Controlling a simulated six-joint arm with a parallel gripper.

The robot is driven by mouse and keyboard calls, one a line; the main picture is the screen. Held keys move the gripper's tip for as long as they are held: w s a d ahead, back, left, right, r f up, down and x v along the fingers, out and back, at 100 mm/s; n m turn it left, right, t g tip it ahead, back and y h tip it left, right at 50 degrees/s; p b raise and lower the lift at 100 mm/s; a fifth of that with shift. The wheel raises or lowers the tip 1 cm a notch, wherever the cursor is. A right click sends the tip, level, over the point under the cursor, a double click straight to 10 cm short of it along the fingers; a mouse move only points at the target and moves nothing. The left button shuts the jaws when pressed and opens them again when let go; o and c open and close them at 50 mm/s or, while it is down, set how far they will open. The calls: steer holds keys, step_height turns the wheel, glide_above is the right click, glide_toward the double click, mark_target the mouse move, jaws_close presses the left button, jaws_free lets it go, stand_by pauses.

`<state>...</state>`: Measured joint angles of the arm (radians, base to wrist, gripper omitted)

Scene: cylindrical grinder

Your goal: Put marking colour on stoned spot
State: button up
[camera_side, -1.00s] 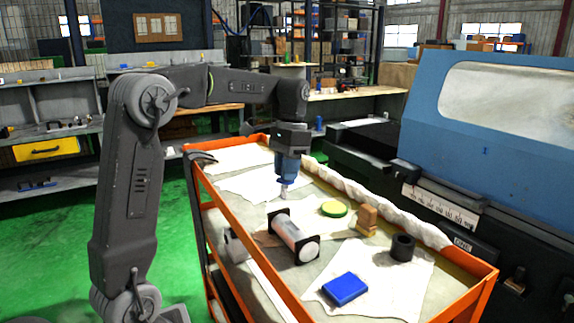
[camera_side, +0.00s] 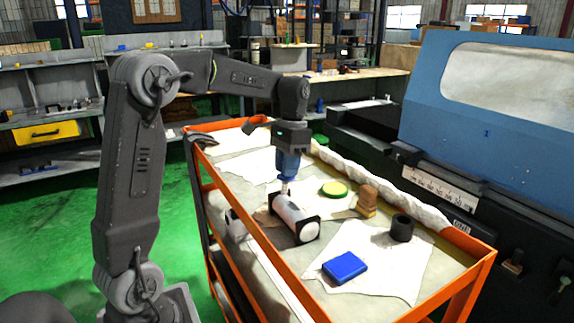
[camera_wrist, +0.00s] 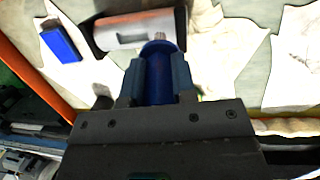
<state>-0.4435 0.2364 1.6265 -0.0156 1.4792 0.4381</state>
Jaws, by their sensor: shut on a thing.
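My gripper (camera_side: 289,160) points down over the cart and is shut on a blue marker (camera_side: 288,168). The marker is upright, with its pale tip downward. In the wrist view the marker (camera_wrist: 158,80) sits between the two jaws. A light metal cylinder (camera_side: 297,218) lies in a black stand (camera_side: 308,232) on the cart. The marker tip is at the far end of the cylinder in the side view; I cannot tell whether it touches. The cylinder (camera_wrist: 122,34) also shows in the wrist view, partly behind the marker. No stoned spot or colour can be made out on it.
The orange-rimmed cart (camera_side: 459,289) holds a blue box (camera_side: 345,267), a black ring (camera_side: 402,228), a wooden block (camera_side: 366,203) and a green-yellow tin (camera_side: 333,189). White cloths lie under several things. The blue grinder (camera_side: 490,130) stands to the right.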

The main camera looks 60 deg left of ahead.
steer(key=shift+f, duration=0.5)
stand_by(0.7)
steer(key=shift+s, duration=0.3)
steer(key=shift+w, duration=0.1)
steer(key=shift+w, duration=0.5)
steer(key=shift+s, duration=0.2)
steer(key=shift+s, duration=0.4)
steer(key=shift+w, duration=0.1)
steer(key=shift+w, duration=0.5)
